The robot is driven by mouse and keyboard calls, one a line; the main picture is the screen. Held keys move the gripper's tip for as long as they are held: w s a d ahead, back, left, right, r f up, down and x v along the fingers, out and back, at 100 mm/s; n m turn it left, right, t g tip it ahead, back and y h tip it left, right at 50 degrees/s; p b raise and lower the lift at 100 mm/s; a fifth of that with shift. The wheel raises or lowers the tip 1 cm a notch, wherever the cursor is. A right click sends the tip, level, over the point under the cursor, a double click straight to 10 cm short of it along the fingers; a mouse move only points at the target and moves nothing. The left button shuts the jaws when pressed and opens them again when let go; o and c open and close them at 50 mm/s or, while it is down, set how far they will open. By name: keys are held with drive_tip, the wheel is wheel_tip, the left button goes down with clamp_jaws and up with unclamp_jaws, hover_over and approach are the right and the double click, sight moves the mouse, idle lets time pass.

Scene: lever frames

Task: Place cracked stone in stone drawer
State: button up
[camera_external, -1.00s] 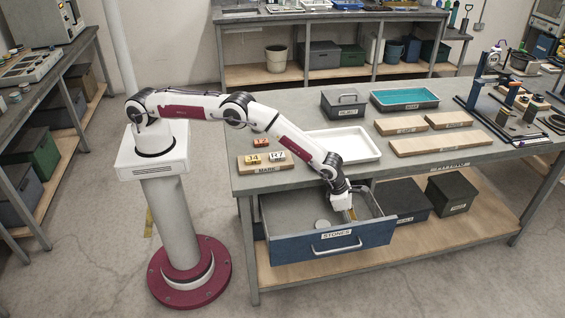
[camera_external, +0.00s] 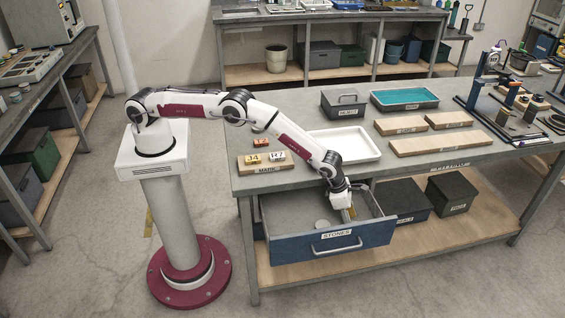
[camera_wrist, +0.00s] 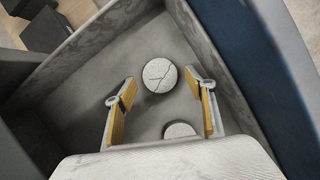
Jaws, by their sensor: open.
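The stone drawer (camera_external: 330,247) is blue-fronted, labelled STONES, and pulled out from under the bench. In the wrist view, the cracked stone (camera_wrist: 160,75), a pale round disc with dark crack lines, lies on the drawer floor (camera_wrist: 80,100). A second pale round stone (camera_wrist: 180,130) is partly hidden by my gripper's body. In the external view, one round stone (camera_external: 322,224) shows in the drawer; I cannot tell which it is. My gripper (camera_wrist: 163,92) points down into the drawer, its yellow-padded fingers apart with nothing held between them. It also shows in the external view (camera_external: 349,213).
A white tray (camera_external: 368,154), wooden MARK board (camera_external: 266,169) with numbered tags, lidded grey box (camera_external: 344,104) and teal-lined tray (camera_external: 405,100) are on the bench. Dark bins (camera_external: 404,201) stand on the shelf right of the drawer. The drawer walls surround my gripper.

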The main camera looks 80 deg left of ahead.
drive_tip(key=v, duration=1.1)
idle(0.3)
drive_tip(key=shift+s+a+r, duration=0.1)
drive_tip(key=shift+r, duration=0.1)
idle(0.6)
drive_tip(key=s+a+r+n, duration=0.2)
drive_tip(key=a+r+n, duration=0.35)
drive_tip(key=r, duration=0.35)
drive_tip(key=s+a+r+n, duration=0.2)
drive_tip(key=a+r+n, duration=0.3)
drive_tip(key=a+r, duration=0.3)
drive_tip(key=s+a+r+n+t, duration=0.1)
drive_tip(key=s+a+r+n, duration=0.8)
drive_tip(key=s+a+r, duration=0.15)
drive_tip(key=s+a+r+n+y, duration=0.1)
drive_tip(key=s+a+r+n, duration=0.3)
drive_tip(key=s+a+n, duration=0.75)
drive_tip(key=s+a+f+n, duration=0.1)
drive_tip(key=s+n, duration=0.3)
drive_tip(key=s, duration=0.4)
drive_tip(key=s+a+f+n, duration=0.2)
drive_tip(key=s+n, duration=0.3)
drive_tip(key=s, duration=0.3)
drive_tip(key=shift+s+f+t+y, duration=0.25)
drive_tip(key=shift+f+t+y, duration=0.05)
drive_tip(key=shift+f, duration=0.05)
